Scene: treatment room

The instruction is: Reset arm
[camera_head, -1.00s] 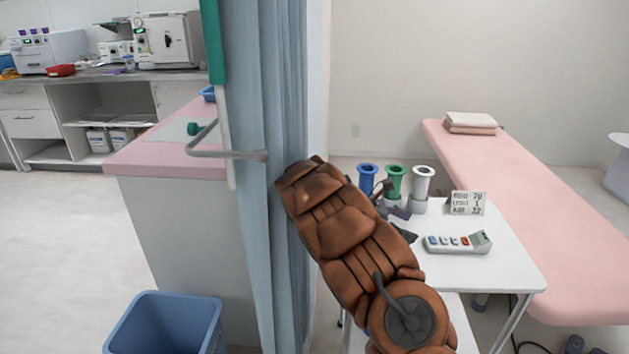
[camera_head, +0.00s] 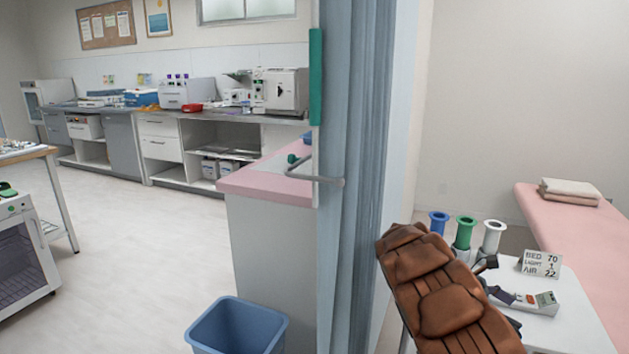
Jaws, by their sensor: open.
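My arm, clad in brown padding, rises from the bottom right of the head view in front of a small white table (camera_head: 585,318). My gripper (camera_head: 492,278) shows only as dark parts at the right edge of the arm, over the table; the arm hides most of it. It is open, and I see nothing held in it. Blue (camera_head: 438,222), green (camera_head: 464,232) and white (camera_head: 493,237) spool-like holders stand behind it. A sign reading BED 70, LIGHT 1, AIR 22 (camera_head: 542,263) and a remote-like device (camera_head: 543,303) are to its right.
A pink-topped counter (camera_head: 265,186) and blue bin (camera_head: 238,325) are beyond. A pink bed (camera_head: 560,222) is at right. Open floor lies left.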

